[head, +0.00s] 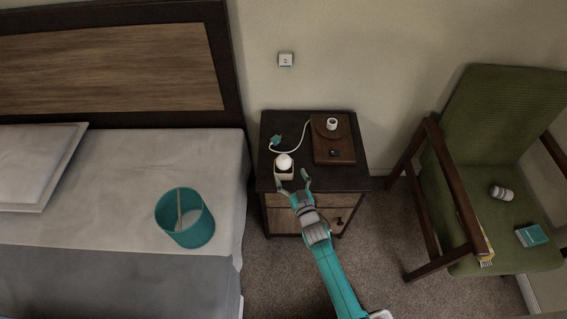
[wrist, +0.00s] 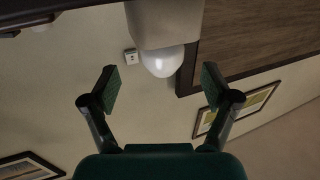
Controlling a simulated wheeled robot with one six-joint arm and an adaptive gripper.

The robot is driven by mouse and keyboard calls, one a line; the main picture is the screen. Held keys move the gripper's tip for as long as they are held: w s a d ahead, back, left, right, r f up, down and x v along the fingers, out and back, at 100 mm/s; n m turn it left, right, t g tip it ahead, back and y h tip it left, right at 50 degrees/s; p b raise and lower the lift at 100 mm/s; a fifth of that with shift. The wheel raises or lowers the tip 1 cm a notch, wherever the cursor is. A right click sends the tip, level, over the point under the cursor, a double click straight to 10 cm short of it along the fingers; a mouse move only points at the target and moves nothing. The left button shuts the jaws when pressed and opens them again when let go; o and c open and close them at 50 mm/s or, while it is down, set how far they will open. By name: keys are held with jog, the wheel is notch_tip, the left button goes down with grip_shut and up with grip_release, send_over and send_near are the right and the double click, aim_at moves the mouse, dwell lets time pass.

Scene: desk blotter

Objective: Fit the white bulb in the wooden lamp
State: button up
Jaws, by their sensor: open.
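The white bulb (head: 284,161) sits in a small pale box (head: 284,174) at the front left of the nightstand top. The wooden lamp (head: 340,150) is a flat brown base with a white socket (head: 332,123), standing at the right of the top. The socket looks empty. My gripper (head: 293,183) is open and empty at the nightstand's front edge, just in front of the box. In the wrist view, which looks upside down, the bulb (wrist: 163,63) shows ahead of and between the open fingers (wrist: 160,85), not touching them.
A white cord with a teal plug (head: 276,141) lies behind the bulb, left of the lamp. A wall outlet (head: 286,60) is above. A bed with a teal bin (head: 186,226) is on the left. A green chair (head: 495,130) holding small items is on the right.

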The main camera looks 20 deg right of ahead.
aim_at(284, 164)
jog(key=shift+w+a+r, duration=0.1)
jog(key=shift+w+a, duration=0.05)
jog(key=shift+w, duration=1.4)
jog(key=shift+w+a+r, duration=0.1)
jog(key=shift+w, duration=1.45)
jog(key=shift+c, duration=0.3)
jog(key=c, duration=1.1)
